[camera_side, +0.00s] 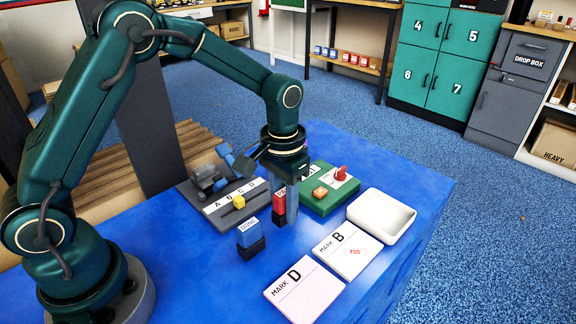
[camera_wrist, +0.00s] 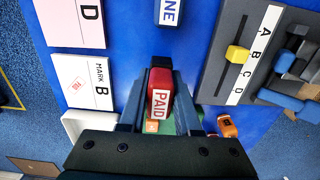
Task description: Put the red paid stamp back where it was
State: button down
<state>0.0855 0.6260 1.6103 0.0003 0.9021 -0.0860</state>
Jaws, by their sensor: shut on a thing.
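The red paid stamp (camera_side: 279,203), with a dark base and a white PAID label, is between the fingers of my gripper (camera_side: 285,188). In the wrist view the stamp (camera_wrist: 160,98) sits upright between both fingers of my gripper (camera_wrist: 160,116), which is shut on it. Its base is at or just above the blue table; I cannot tell whether it touches. The blue DONE stamp (camera_side: 249,236) stands close by on the left in the side view. Card B (camera_side: 349,247) bears a red print; card D (camera_side: 304,290) shows none.
A white tray (camera_side: 408,222) stands at the right. A green base (camera_side: 316,208) with an orange block (camera_side: 320,193) and a red knob (camera_side: 341,173) lies behind my gripper. A grey board (camera_side: 212,217) with letters and a yellow slider (camera_side: 239,201) is at left.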

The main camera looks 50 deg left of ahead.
jog(key=shift+f, duration=1)
jog(key=c, duration=0.6)
grip_release()
jog(key=shift+f, duration=0.15)
